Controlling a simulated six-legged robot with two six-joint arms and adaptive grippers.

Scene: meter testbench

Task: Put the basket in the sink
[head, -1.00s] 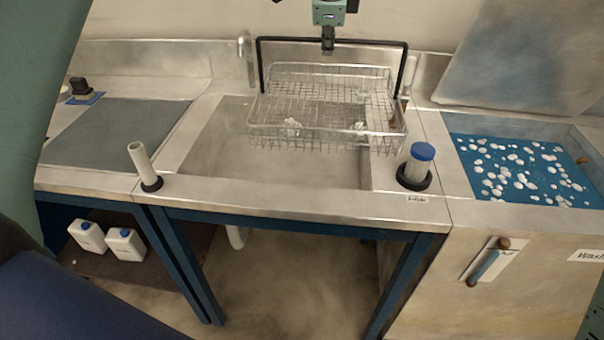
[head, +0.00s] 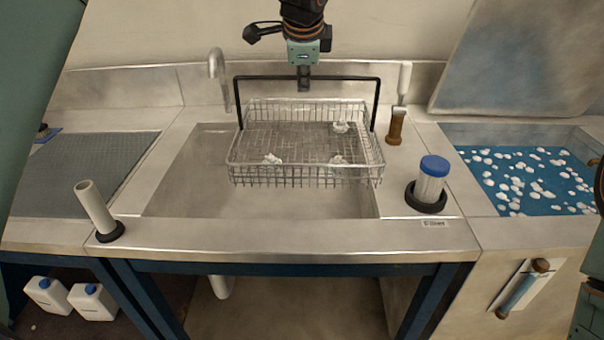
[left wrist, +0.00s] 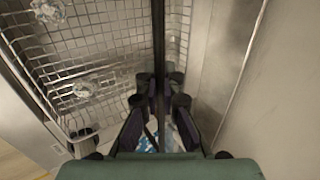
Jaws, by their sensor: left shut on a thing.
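The wire basket (head: 300,176) with a black handle hangs level over the sink (head: 180,195) in the head view. Several small white lumps lie in the basket. My left gripper (head: 304,82) is shut on the middle of the black handle's top bar. In the left wrist view the gripper (left wrist: 160,98) closes around the dark bar, with the basket mesh (left wrist: 95,40) to the left. The basket hides part of the sink. Whether its underside touches the sink bottom cannot be told. My right gripper is not in view.
A faucet (head: 219,75) stands behind the sink at the left. A white tube (head: 94,205) stands at the front left, a blue-capped container (head: 431,180) at the right. A brown-and-white brush-like item (head: 396,122) stands behind. A blue bath (head: 525,178) lies farther right.

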